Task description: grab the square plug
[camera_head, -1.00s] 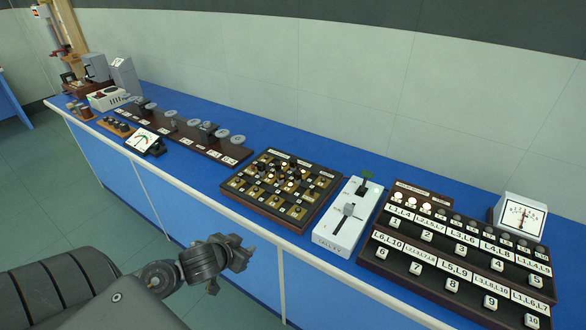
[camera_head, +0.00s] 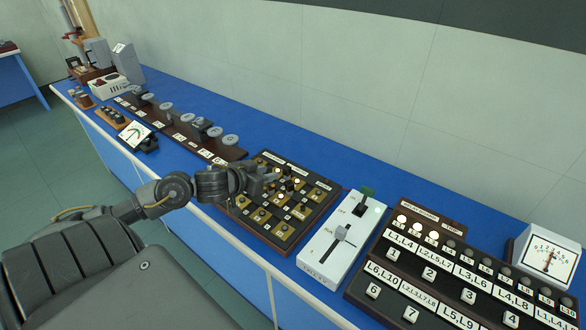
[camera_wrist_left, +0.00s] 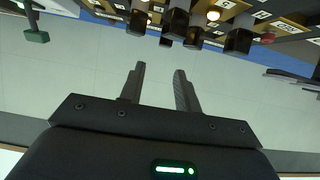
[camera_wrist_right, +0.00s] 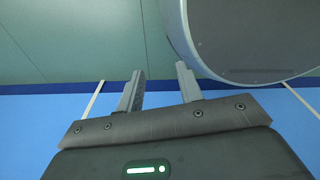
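The plug board (camera_head: 235,211) is a dark panel with gold squares, several dark plugs and some lit lamps. My left gripper (camera_head: 272,176) is over its far part and hides some plugs. In the left wrist view several dark, square-sided plugs hang at the top; one plug (camera_wrist_left: 178,22) is near the middle and another plug (camera_wrist_left: 239,38) is to its right. I cannot tell which is the square plug. My left gripper (camera_wrist_left: 160,78) is open and empty, its fingertips apart from the plugs. My right gripper (camera_wrist_right: 160,78) is open and empty in the right wrist view, out of the head view.
A white slider box (camera_head: 343,240) with a green knob stands right of the board. Beyond it are a numbered button panel (camera_head: 430,262) and a meter (camera_head: 546,255). A dark strip with grey discs (camera_head: 175,128) lies to the left. The blue bench (camera_head: 310,165) is clear behind the board.

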